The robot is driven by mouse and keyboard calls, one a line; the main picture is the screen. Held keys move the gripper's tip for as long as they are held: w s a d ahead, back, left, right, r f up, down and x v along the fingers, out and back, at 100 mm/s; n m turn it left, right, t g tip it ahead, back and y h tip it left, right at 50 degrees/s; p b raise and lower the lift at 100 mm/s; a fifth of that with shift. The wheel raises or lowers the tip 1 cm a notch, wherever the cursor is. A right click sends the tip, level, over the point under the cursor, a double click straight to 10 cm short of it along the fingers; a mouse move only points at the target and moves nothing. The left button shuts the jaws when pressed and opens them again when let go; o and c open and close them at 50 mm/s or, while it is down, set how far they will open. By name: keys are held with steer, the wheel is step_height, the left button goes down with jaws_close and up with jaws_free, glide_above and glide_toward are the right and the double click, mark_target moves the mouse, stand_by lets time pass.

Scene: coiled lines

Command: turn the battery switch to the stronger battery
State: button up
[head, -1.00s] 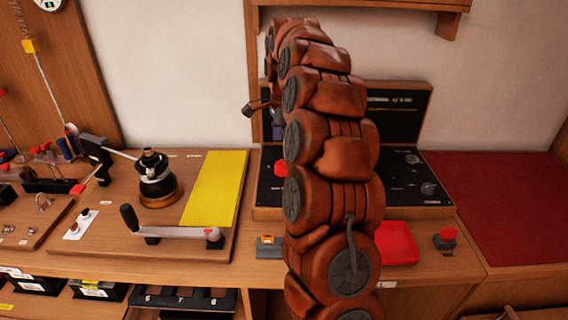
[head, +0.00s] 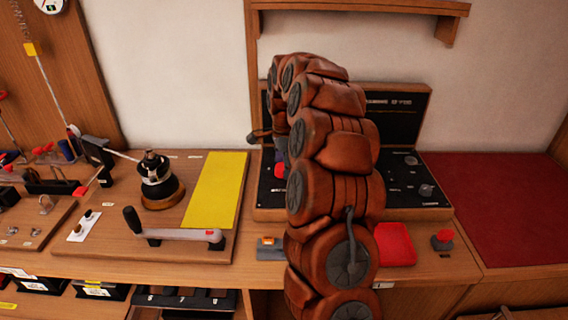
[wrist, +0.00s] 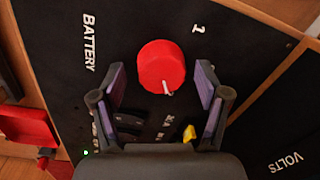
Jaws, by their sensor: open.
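The battery switch is a round red knob (wrist: 160,65) with a white pointer mark on a black panel (wrist: 60,45). In the wrist view the pointer aims toward the bottom, slightly right, away from the printed "1" at upper right. "BATTERY" is printed to its left. My gripper (wrist: 160,76) is open, with one purple-padded finger on each side of the knob and a gap to both. In the head view the red knob (head: 280,170) shows just left of my arm, which hides much of the panel. The voltage readings cannot be read.
A yellow-tipped part (wrist: 189,133) and dark rocker switches (wrist: 126,121) sit close to my gripper. On the bench are a long-handled crank (head: 175,234), a winch (head: 157,180), a red tray (head: 394,244) and a red button (head: 443,239). A shelf (head: 360,8) hangs above.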

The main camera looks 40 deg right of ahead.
steer(key=shift+c, duration=0.4)
steer(key=c, duration=1)
steer(key=shift+d, duration=0.1)
steer(key=shift+c, duration=0.5)
steer(key=shift+f, duration=0.1)
